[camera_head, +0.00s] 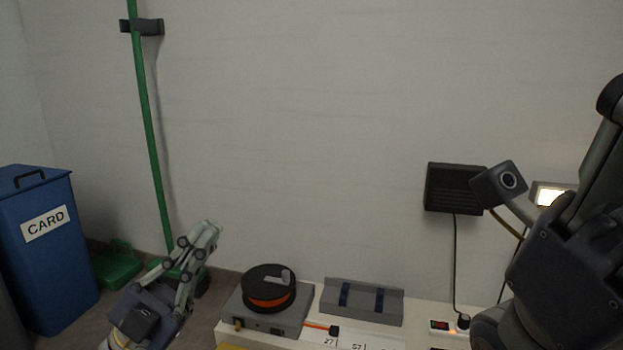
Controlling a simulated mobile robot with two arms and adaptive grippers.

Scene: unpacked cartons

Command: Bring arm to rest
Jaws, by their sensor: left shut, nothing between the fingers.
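My left gripper (207,232) is at the lower left of the head view, its fingers pointing up and to the right. It is shut and empty, in the air to the left of the white bench. My right arm (560,270) fills the right edge of the view; its gripper cannot be made out.
A white bench (385,338) holds a grey box with a black and orange spool (268,288) and a grey block (362,301). A blue CARD bin (45,250) stands left. A green pole (150,130) leans along the wall. A black box (452,188) hangs there.

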